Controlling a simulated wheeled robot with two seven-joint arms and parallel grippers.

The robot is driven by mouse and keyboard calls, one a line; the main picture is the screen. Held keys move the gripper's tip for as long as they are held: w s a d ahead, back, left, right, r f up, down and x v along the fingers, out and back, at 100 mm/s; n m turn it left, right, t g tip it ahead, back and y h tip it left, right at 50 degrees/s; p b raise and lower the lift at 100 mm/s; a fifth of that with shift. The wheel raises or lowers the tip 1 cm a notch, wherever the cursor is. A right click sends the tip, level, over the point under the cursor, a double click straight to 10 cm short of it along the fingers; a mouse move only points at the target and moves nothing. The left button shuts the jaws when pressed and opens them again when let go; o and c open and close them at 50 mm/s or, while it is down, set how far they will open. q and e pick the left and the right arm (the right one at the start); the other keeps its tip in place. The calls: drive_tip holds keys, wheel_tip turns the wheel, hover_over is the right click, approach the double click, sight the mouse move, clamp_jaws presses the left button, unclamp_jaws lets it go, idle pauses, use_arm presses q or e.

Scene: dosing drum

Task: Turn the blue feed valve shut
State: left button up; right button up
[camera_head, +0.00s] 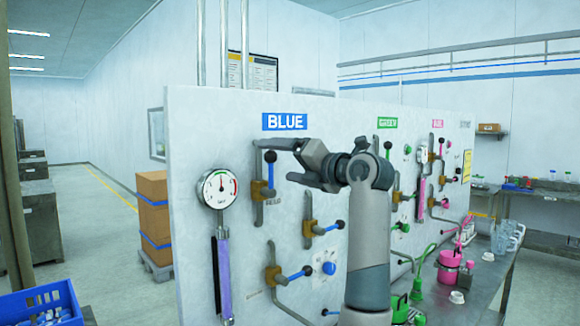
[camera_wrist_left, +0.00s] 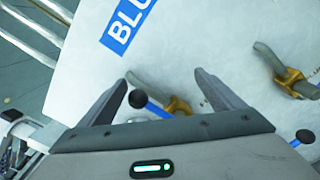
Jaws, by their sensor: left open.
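The blue valve under the BLUE sign is a brass body (camera_head: 262,190) with a blue lever (camera_head: 270,176) that stands upright and ends in a dark round knob (camera_head: 270,156). In the left wrist view the same valve shows its knob (camera_wrist_left: 138,98), blue lever (camera_wrist_left: 158,110) and brass body (camera_wrist_left: 178,106). My left gripper (camera_head: 282,162) is open, just right of the lever in the head view. In the wrist view the knob and lever appear between its fingers (camera_wrist_left: 161,78); contact cannot be told. My right gripper is not in view.
Below are two more brass valves with blue levers (camera_head: 332,227) (camera_head: 300,273). A round gauge (camera_head: 219,189) is on the panel's left. Green and pink valves (camera_head: 403,197) (camera_head: 439,203) continue to the right. A bench (camera_head: 490,275) holds pink and green vessels.

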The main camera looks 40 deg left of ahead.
use_arm(q)
drive_tip(key=shift+w+f, duration=0.35)
drive_tip(key=shift+w, duration=0.3)
drive_tip(key=shift+w+f, duration=0.2)
drive_tip(key=shift+w+d+f, duration=0.15)
drive_tip(key=shift+w+f, duration=0.65)
drive_tip(key=shift+w, duration=0.25)
drive_tip(key=shift+w+f+b, duration=0.45)
drive_tip(key=shift+f+b, duration=0.05)
drive_tip(key=shift+f, duration=0.25)
